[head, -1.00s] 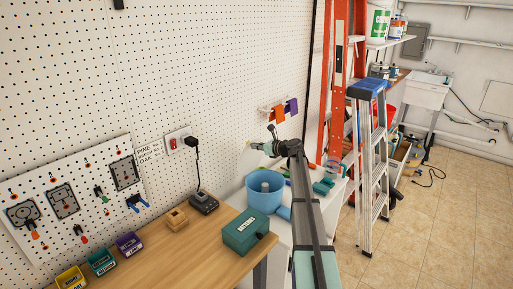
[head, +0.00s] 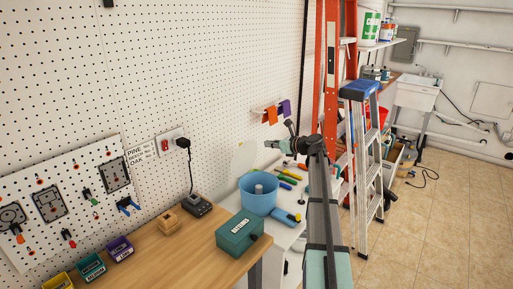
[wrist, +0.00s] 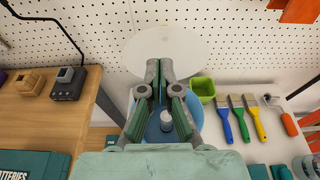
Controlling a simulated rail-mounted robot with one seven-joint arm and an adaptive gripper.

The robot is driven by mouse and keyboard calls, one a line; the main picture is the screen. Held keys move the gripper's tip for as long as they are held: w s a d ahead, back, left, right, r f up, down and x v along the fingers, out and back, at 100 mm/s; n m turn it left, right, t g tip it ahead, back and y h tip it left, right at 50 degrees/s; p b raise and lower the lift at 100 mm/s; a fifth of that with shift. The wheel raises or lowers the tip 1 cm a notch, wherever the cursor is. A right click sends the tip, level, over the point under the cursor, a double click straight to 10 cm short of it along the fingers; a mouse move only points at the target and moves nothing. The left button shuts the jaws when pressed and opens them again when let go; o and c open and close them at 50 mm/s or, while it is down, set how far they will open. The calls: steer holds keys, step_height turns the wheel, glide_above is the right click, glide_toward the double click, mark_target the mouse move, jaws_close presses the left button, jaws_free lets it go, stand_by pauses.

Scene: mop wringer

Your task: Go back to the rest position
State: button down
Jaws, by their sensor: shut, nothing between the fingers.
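My gripper (head: 268,145) is shut and empty, raised above the white bench behind the blue bucket (head: 258,195). In the wrist view my gripper (wrist: 160,66) points away from the camera with its fingers together. The blue bucket (wrist: 197,112) is below it, partly hidden by the fingers. A white post (head: 258,189) stands inside the bucket; its top also shows between the finger links in the wrist view (wrist: 166,120). A pale round disc (wrist: 185,45) is beyond the fingertips, in front of the pegboard. No mop is clearly visible.
The wooden bench (head: 180,240) holds a green box (head: 242,232) and a black charger (head: 198,206). Several brushes (wrist: 240,115) and a green cup (wrist: 203,88) are right of the bucket. Ladders (head: 362,140) stand farther right. The tiled floor (head: 430,230) is mostly clear.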

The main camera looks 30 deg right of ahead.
steer(key=s+a+f+n+g+h+p, duration=0.1)
steer(key=s+f+n+g+p, duration=0.15)
steer(key=s+f, duration=0.8)
steer(key=s+a+f+n+g+p, duration=0.15)
steer(key=s+f+p, duration=0.25)
steer(key=s+f, duration=0.7)
steer(key=s+a+f+n+g+b, duration=0.2)
steer(key=s+a+f+n+g, duration=0.4)
steer(key=s+a+f, duration=0.55)
steer(key=s+a+f+n+g+b, duration=0.2)
steer(key=s+a+f+n+g, duration=0.2)
steer(key=s+a+f+n, duration=0.7)
steer(key=s+a+f+n+g+h, duration=0.1)
steer(key=s+a+f+n+g, duration=0.1)
steer(key=s, duration=0.5)
steer(key=s+a+f+n+g+h+b, duration=0.1)
steer(key=s+a+f+n+g+h, duration=0.1)
steer(key=s+a+f+n, duration=0.2)
steer(key=s+a+f+n+g+h+b, duration=0.1)
steer(key=s+a+f+n+g+h, duration=0.1)
steer(key=s+f, duration=0.6)
steer(key=s+a+n, duration=0.1)
steer(key=s, duration=0.1)
steer(key=shift+s+n, duration=0.3)
steer(key=shift+n, duration=0.1)
